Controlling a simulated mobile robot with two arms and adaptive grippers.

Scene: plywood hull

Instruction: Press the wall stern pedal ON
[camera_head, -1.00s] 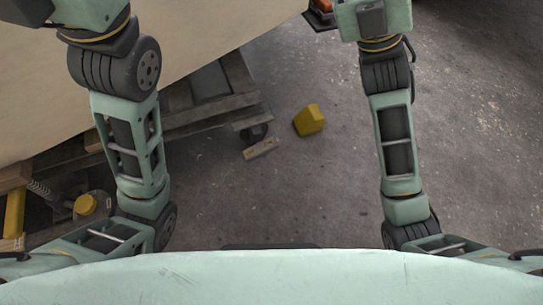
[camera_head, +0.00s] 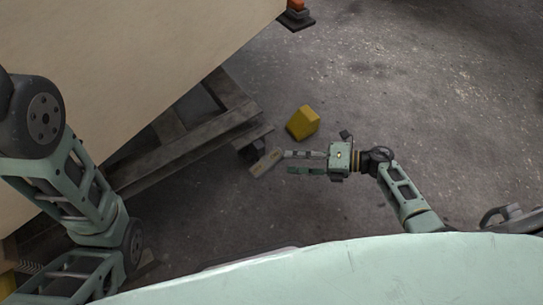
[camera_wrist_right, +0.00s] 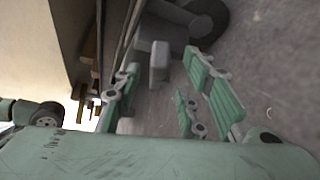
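My right gripper (camera_head: 288,162) is low over the floor, pointing left, its two fingers apart with nothing between them. In the right wrist view the fingers (camera_wrist_right: 160,95) are also spread. A small pale plate (camera_head: 266,161) lies just left of the fingertips, beside a dark part under the wooden frame. It may be the stern pedal, but I cannot tell for sure. Whether the fingers touch it is unclear. A grey upright block (camera_wrist_right: 159,65) shows beyond the fingers in the right wrist view. My left gripper is out of view.
A large plywood hull panel (camera_head: 130,60) fills the upper left above a wooden support frame (camera_head: 185,145). A yellow block (camera_head: 303,122) sits on the floor just beyond my right gripper. An orange-topped object (camera_head: 296,14) stands at the top. Floor to the right is clear.

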